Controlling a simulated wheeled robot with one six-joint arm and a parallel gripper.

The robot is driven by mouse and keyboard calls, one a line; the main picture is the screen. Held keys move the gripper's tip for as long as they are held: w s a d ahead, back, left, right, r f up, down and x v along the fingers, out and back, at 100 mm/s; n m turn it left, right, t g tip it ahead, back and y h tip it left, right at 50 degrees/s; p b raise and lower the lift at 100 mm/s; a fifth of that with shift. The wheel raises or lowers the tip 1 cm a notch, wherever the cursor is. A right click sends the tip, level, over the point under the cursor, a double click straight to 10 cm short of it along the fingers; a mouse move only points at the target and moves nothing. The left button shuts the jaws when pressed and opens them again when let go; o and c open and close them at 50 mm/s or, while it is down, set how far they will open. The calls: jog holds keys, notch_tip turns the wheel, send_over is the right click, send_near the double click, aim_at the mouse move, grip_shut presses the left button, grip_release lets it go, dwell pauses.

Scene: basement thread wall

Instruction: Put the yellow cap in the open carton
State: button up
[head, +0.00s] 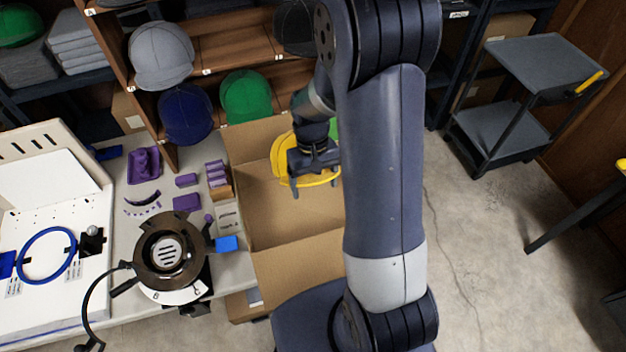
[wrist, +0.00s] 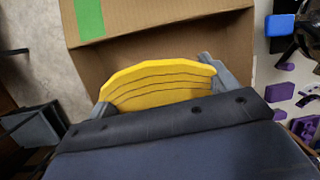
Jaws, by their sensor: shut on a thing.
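The yellow cap (head: 284,158) is in my gripper (head: 317,188), over the open carton in the head view. In the wrist view the yellow cap's brim (wrist: 158,86) lies between the two grey fingers of my gripper (wrist: 156,84), which is shut on it. The open carton (head: 270,205) is brown cardboard with its flaps spread, beside the white table. In the wrist view its wall and flap (wrist: 165,25) show beyond the cap. My arm hides the carton's right side. I cannot tell how high the cap is above the carton floor.
Shelves with a grey cap (head: 160,55), a navy cap (head: 186,113) and a green cap (head: 246,96) stand behind. The table left of the carton holds a round brown fixture (head: 168,252), a blue hoop (head: 47,255) and purple parts (head: 145,165). A grey cart (head: 548,65) stands right; floor between is clear.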

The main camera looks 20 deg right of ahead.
jog(key=w+f+b, duration=0.3)
jog(key=f+b, duration=0.7)
jog(key=f, duration=0.5)
jog(key=shift+w, duration=0.2)
jog(key=o, duration=1)
jog(key=shift+o, duration=0.2)
jog(key=v, duration=1)
jog(key=shift+r+b, duration=0.45)
jog(key=shift+f, duration=0.15)
